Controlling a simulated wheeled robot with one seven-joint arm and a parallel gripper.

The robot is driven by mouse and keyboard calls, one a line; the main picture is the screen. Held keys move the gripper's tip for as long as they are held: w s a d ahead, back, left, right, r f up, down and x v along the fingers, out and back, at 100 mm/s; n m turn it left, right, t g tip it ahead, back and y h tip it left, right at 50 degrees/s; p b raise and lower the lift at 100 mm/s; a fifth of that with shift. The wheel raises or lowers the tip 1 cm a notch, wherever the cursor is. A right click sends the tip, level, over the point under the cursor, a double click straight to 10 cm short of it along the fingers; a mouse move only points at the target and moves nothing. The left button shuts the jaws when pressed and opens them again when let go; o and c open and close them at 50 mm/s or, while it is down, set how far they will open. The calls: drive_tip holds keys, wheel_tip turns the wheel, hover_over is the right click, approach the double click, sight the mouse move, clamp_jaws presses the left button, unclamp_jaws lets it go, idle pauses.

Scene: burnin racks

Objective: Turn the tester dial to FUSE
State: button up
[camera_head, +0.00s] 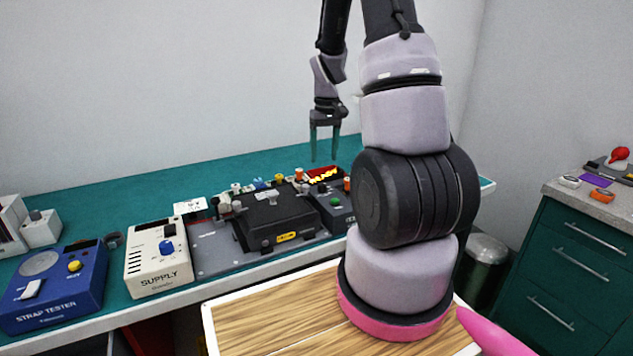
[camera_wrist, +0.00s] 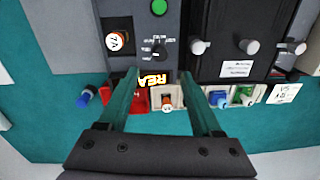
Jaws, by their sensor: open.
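A black rotary dial (camera_wrist: 158,50) with small labels around part of it sits on a grey box (camera_wrist: 172,22) in the wrist view. The labels are too small to read surely, so I cannot tell which is FUSE or where the dial points. The same grey box seems to show in the head view (camera_head: 337,216), partly behind my arm. My gripper (camera_head: 325,158) is open and empty, pointing down above the back of the bench.
A black box (camera_head: 273,219) stands beside the grey box. A cream SUPPLY unit (camera_head: 158,261) and blue STRAP TESTER (camera_head: 52,291) stand left. Small coloured parts line the back.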

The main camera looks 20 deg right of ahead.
sight(322, 184)
drive_tip(key=f, duration=0.9)
drive_tip(key=shift+a, duration=0.2)
clamp_jaws()
